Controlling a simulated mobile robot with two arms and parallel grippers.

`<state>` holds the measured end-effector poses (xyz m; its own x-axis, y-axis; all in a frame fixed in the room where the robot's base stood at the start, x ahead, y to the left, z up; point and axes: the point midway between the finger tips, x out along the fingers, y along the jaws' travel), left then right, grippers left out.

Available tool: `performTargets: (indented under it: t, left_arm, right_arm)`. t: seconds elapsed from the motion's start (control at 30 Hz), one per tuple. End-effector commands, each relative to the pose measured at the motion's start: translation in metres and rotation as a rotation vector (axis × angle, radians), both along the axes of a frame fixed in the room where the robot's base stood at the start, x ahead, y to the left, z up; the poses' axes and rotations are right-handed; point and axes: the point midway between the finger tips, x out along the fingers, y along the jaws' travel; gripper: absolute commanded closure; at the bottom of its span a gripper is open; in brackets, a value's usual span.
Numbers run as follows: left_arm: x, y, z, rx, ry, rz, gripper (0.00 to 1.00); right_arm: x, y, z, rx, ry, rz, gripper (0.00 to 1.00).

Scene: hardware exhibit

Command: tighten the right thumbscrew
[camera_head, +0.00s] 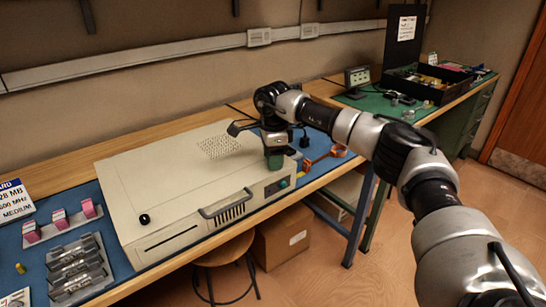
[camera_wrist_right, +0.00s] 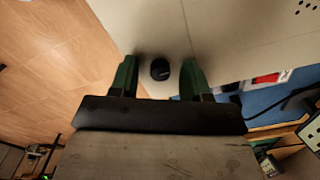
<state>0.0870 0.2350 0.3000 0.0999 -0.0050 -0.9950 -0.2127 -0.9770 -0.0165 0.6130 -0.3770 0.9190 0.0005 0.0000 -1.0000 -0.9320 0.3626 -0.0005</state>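The beige computer case (camera_head: 160,190) lies flat on the blue mat of the bench. A black thumbscrew (camera_head: 144,219) stands on its top near the left front corner. My right gripper (camera_head: 274,161) points down over the case's right front corner. In the right wrist view, the right black thumbscrew (camera_wrist_right: 160,69) lies between the two green fingers of this gripper (camera_wrist_right: 158,78), with a gap on each side. The fingers are open; whether their tips are level with the screw is unclear. In the head view the right screw is hidden behind the gripper. My left gripper is not in view.
A grey handle (camera_head: 226,205) sits on the case's front. Pink-topped parts (camera_head: 59,219) and a grey rack (camera_head: 76,267) stand at left. Red-handled tools (camera_head: 325,160) lie right of the case. A black tray (camera_head: 428,83) is on the far green mat.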

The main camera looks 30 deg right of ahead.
Motion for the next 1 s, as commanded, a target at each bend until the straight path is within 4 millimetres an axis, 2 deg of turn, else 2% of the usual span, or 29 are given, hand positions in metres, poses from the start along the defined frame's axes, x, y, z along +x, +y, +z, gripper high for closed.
performTargets:
  t: [0.03,0.3,0.67,1.0]
  left_arm:
    - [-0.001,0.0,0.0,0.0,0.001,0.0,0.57]
    - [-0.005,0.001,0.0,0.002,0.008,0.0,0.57]
    - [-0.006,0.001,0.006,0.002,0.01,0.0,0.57]
    - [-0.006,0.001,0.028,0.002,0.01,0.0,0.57]
  right_arm:
    - [0.0,0.0,0.0,0.0,0.0,0.0,0.59]
    - [0.0,0.0,0.0,0.0,0.001,0.0,1.0]
    - [0.0,0.0,0.001,0.001,0.002,-0.054,1.0]
    - [0.0,0.001,0.004,0.0,0.003,-0.298,1.0]
